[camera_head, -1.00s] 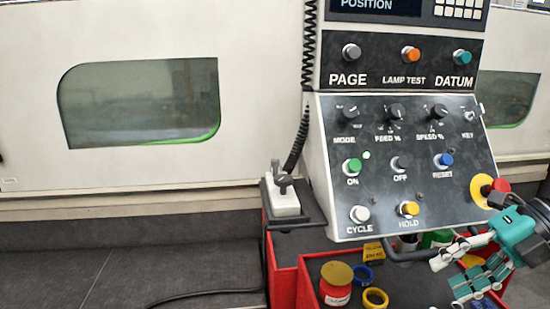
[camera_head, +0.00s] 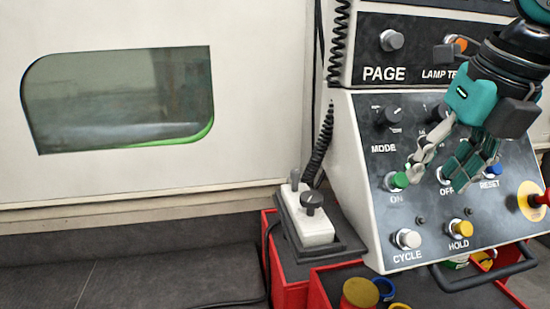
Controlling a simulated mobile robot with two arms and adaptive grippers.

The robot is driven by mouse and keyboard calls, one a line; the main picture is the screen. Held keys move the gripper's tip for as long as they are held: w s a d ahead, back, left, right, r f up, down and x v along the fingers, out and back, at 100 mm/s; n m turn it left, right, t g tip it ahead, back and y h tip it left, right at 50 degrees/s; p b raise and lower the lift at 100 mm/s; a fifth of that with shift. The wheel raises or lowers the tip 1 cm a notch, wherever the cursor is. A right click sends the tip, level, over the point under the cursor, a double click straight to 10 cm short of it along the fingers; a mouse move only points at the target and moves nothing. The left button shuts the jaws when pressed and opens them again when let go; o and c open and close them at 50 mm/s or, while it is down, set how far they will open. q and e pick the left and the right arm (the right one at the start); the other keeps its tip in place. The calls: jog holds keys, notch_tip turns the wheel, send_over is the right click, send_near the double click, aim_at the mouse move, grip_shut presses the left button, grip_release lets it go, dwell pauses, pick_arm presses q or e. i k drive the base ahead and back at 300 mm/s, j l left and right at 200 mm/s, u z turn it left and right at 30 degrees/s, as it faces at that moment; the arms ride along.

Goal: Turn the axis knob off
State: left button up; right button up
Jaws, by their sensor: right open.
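A small white box (camera_head: 312,232) sits on a dark shelf at the left side of the control panel. A dark round knob (camera_head: 311,201) stands on its top, likely the axis knob; no label on it is readable. A small grey lever stands beside the knob. My right gripper (camera_head: 436,180) is open and empty in front of the sloped control panel, to the right of the white box and well apart from it. Its fingers point down-left, one overlapping the green ON button (camera_head: 400,180) in the picture; contact cannot be told. My left gripper is not in view.
The sloped panel (camera_head: 375,225) carries the MODE knob (camera_head: 388,117), a white CYCLE button (camera_head: 408,239) and a yellow HOLD button (camera_head: 461,229). A red-and-yellow emergency stop (camera_head: 536,200) is at right. A coiled black cable (camera_head: 321,145) hangs behind the box. Red bins stand below.

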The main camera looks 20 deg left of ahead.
aim_at(294, 174)
jog(key=i+j, duration=0.15)
jog(key=j, duration=0.25)
jog(key=i+j, duration=0.15)
jog(key=j, duration=0.2)
jog(key=i+j, duration=0.15)
jog(key=j, duration=0.25)
